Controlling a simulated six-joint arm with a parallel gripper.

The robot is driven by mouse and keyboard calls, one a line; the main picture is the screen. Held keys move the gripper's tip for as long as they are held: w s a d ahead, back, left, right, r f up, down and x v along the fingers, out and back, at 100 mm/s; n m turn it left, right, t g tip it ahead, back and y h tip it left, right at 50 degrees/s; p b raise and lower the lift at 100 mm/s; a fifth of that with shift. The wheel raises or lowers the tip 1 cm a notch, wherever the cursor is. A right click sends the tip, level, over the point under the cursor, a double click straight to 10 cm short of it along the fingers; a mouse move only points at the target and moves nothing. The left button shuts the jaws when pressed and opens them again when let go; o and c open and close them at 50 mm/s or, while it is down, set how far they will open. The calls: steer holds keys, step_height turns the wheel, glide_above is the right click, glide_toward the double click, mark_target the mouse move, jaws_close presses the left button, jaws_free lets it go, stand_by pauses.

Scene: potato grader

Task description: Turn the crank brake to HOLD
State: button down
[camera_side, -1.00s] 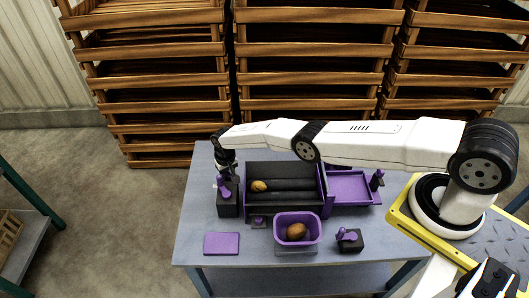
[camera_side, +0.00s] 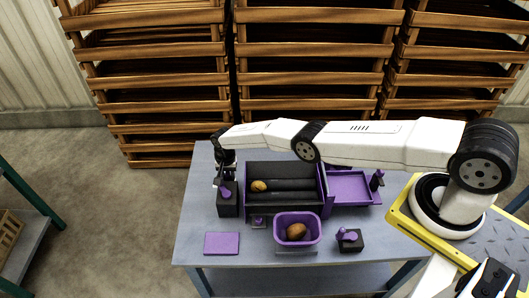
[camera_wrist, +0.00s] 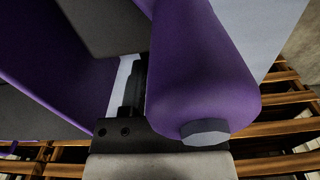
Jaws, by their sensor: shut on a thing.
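A black block with a purple handle (camera_side: 225,193) stands at the left end of the grader (camera_side: 283,205), and I take this handle for the crank brake. My gripper (camera_side: 219,182) is down at the top left of this handle, and its jaws are shut on it; the grip itself is small and partly hidden in the side view. In the wrist view a thick purple handle (camera_wrist: 200,80) with a grey hex bolt fills the middle close to the camera. No HOLD marking is readable.
The grader holds dark rollers with a potato (camera_side: 259,186) on them. A purple bin (camera_side: 318,229) with a potato stands in front. A second black block with a purple lever (camera_side: 347,236) is at its right. A purple plate (camera_side: 222,243) lies front left on the table (camera_side: 200,220).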

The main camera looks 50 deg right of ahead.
steer(key=shift+d, duration=0.15)
steer(key=c, duration=0.8)
jaws_free()
steer(key=shift+c, duration=0.2)
steer(key=shift+r, duration=0.15)
steer(key=shift+w+r, duration=0.1)
steer(key=shift+r, duration=2.3)
steer(key=shift+r, duration=0.1)
